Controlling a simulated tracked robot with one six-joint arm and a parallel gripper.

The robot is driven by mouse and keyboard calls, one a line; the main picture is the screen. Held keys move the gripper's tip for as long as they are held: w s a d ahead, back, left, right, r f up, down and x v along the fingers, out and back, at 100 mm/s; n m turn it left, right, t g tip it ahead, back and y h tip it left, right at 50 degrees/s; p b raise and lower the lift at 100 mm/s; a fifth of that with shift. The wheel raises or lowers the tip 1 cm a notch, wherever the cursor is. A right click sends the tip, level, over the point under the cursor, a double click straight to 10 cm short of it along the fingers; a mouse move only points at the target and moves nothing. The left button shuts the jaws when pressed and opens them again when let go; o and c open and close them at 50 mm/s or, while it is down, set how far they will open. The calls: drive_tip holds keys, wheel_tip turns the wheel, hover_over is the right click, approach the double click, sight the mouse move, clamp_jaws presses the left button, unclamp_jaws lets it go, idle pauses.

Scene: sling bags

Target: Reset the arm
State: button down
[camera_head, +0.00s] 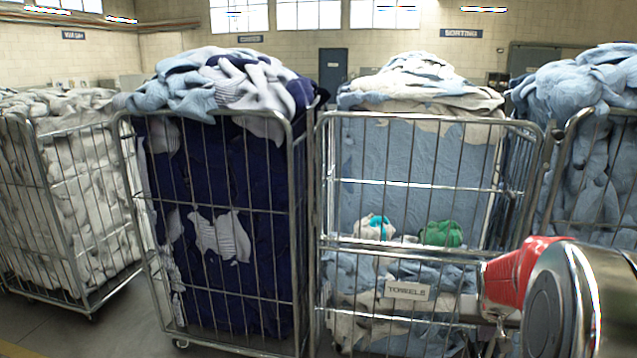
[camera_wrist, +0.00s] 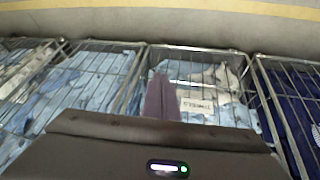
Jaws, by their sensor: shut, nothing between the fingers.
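My gripper (camera_wrist: 160,80) shows in the wrist view as two dark fingers side by side, shut and empty, above its dark housing. It points toward the cage with the towels sign (camera_wrist: 196,106), which looks upside down there; nothing shows it touching the cage. In the head view my red and silver arm (camera_head: 513,276) reaches in from the right in front of the towels cage (camera_head: 430,121); the gripper itself cannot be made out there. A green bundle (camera_head: 441,233) and a white and teal bundle (camera_head: 374,227) sit at mid-height in this cage.
A cage of dark blue laundry (camera_head: 223,208) stands left of the towels cage, and one of white laundry (camera_head: 80,200) at far left. A cage of light blue laundry (camera_head: 590,150) stands at the right. The cages stand close together. Bare floor (camera_wrist: 230,25) shows in the wrist view.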

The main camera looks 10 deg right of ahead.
drive_tip(key=s+a+r+n+y, duration=0.1)
drive_tip(key=s+a, duration=0.4)
drive_tip(key=a, duration=0.6)
drive_tip(key=s+a+r+n+t+y, duration=0.1)
drive_tip(key=s+a+r+n, duration=0.2)
drive_tip(key=a, duration=0.9)
drive_tip(key=s+a+r+n+y, duration=0.2)
drive_tip(key=s+a+r, duration=0.4)
drive_tip(key=a, duration=0.6)
drive_tip(key=shift+s+r+t, duration=0.4)
drive_tip(key=shift+s, duration=0.65)
